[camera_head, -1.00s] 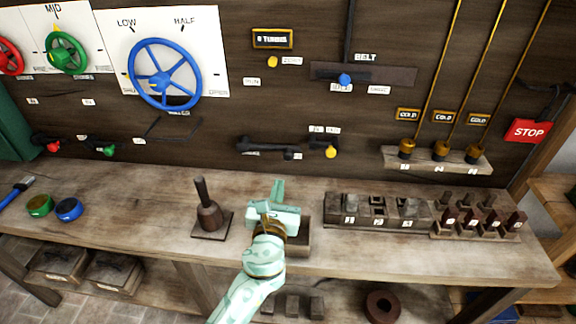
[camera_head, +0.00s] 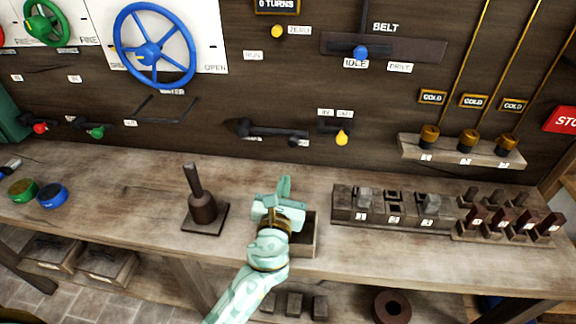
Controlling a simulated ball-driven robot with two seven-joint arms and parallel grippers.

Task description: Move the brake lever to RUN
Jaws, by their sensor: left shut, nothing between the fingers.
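A black lever (camera_head: 272,131) lies nearly level on the dark wall, its pivot at the left and its knob end at the right. Small labels sit under it, too small to read surely. I take this lever to be the brake lever. My left gripper (camera_head: 284,188) is pale green, shut and empty, above the workbench, in front of and below the lever and apart from it. It partly hides a small open wooden box (camera_head: 305,240). My right gripper is not in view.
The workbench (camera_head: 130,185) holds a dark upright-handled tool (camera_head: 203,208) left of my gripper and a block rack (camera_head: 345,215) at right. On the wall are a blue handwheel (camera_head: 150,53), a yellow-tipped small lever (camera_head: 341,138) and a blue-knobbed belt slider (camera_head: 361,52).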

